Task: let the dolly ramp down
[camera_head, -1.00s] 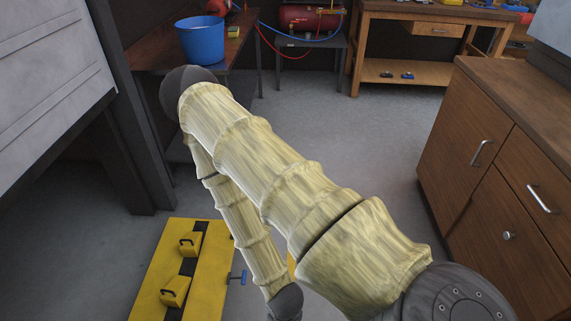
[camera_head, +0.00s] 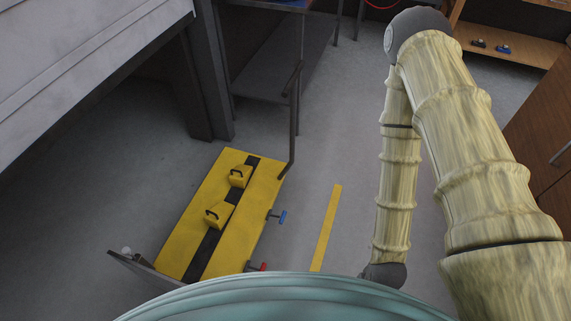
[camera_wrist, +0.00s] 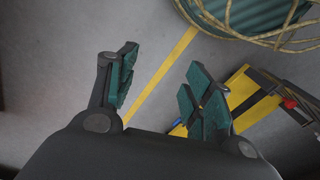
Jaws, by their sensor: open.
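The yellow dolly (camera_head: 207,262) stands on the floor in the head view, with a black strip along its middle and two yellow chocks (camera_head: 219,214) on it. A thin grey plate (camera_head: 145,270), which looks like the ramp, stands tilted at its near-left end; its lower part is hidden. A blue handle (camera_head: 281,216) and a red handle (camera_head: 262,267) stick out from its right side. The dolly (camera_wrist: 262,110) and red handle (camera_wrist: 290,104) also show in the wrist view. My gripper (camera_wrist: 160,90) is open and empty above the floor, to the dolly's right.
A yellow floor line (camera_head: 326,230) runs right of the dolly. A dark post (camera_head: 292,125) rises at the dolly's far-right corner. A lift's grey side (camera_head: 75,60) and dark leg (camera_head: 207,80) stand at left. Wooden cabinets (camera_head: 545,135) are at right. Floor between is clear.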

